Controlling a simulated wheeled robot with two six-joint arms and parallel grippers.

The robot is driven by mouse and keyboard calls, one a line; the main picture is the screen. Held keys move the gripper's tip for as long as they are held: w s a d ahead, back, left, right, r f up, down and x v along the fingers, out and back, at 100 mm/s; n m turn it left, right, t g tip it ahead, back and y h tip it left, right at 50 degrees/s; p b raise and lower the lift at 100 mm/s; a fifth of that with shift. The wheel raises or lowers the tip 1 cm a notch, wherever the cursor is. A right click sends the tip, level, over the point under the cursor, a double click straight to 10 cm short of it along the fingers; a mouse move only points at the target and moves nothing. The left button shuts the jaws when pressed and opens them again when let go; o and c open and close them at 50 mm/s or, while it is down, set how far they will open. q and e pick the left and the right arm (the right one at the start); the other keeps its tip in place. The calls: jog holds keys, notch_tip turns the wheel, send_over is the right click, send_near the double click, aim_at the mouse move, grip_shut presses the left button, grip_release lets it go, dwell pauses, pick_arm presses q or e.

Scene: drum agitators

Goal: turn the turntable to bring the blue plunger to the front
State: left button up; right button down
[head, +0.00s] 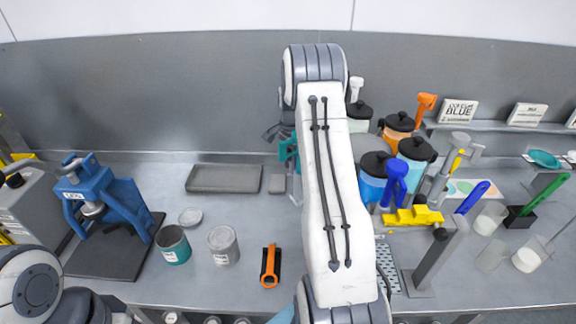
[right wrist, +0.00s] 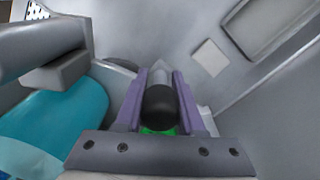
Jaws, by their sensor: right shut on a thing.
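Several lidded drums stand in a cluster behind and right of my right arm: a blue drum (head: 372,182), a light blue drum (head: 416,152) and an orange drum (head: 397,128) among them. A blue plunger handle (head: 396,178) shows at the blue drum, on the near right side of the cluster. The turntable under them is mostly hidden by my arm. My right gripper (head: 282,130) is left of the cluster, partly hidden by my arm. In the right wrist view its purple fingers (right wrist: 158,88) are shut on a black knob (right wrist: 159,106). My left gripper is out of view.
A grey tray (head: 224,179) lies left of the right gripper. A blue press (head: 100,200), two cans (head: 223,245) and an orange-handled tool (head: 270,266) are left.

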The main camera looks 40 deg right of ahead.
jog(key=shift+w+d+r, duration=0.1)
jog(key=shift+d, duration=0.05)
dwell(0.3)
jog(key=c, duration=0.8)
grip_release()
notch_tip(320, 180, up, 10)
jog(key=b, duration=0.3)
jog(key=shift+f, duration=0.2)
jog(key=shift+r, duration=0.4)
